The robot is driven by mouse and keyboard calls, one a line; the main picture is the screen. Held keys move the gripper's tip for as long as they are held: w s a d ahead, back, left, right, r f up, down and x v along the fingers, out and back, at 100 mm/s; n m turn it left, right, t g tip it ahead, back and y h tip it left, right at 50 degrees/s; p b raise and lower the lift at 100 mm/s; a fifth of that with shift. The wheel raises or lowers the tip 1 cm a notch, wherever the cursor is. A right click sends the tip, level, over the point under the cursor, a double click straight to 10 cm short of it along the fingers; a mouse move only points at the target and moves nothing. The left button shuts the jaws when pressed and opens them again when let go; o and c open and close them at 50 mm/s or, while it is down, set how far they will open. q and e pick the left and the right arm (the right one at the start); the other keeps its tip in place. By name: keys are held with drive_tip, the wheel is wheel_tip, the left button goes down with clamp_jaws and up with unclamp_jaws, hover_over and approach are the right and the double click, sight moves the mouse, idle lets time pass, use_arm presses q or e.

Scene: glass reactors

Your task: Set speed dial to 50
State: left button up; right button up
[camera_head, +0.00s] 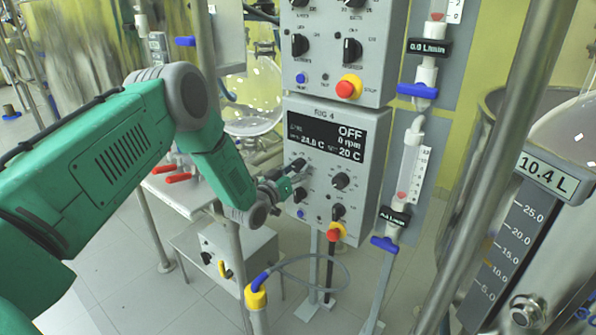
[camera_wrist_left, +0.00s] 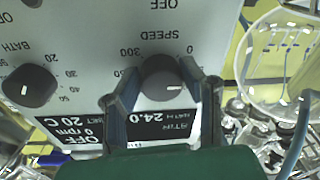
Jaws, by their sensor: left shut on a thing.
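The speed dial (camera_wrist_left: 162,72) is a dark round knob on the grey control panel of RIG 4 (camera_head: 310,112). In the left wrist view the panel appears upside down, with SPEED and 300 printed by the knob. In the head view the gripper mostly hides the dial. The display (camera_head: 325,138) reads OFF and 0 rpm. My right gripper is not in view.
The bath dial (camera_head: 341,180) sits right of the speed dial. A red button (camera_head: 334,233) and a blue button (camera_head: 300,213) are lower on the panel. Another panel (camera_head: 340,50) is above. A flowmeter (camera_head: 410,180) stands right, and a metal post (camera_head: 222,120) stands left.

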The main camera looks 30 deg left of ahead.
use_arm(q)
drive_tip(key=o, duration=1.2)
drive_tip(key=shift+w+a+r, duration=0.1)
drive_tip(key=shift+a+r, duration=0.1)
drive_tip(key=shift+r, duration=0.05)
drive_tip(key=shift+c, duration=0.2)
drive_tip(key=shift+f, duration=0.1)
drive_tip(key=shift+f, duration=0.1)
drive_tip(key=shift+s, duration=0.4)
drive_tip(key=s, duration=1.1)
drive_tip(key=shift+s+a+f, duration=0.15)
drive_tip(key=shift+f, duration=0.25)
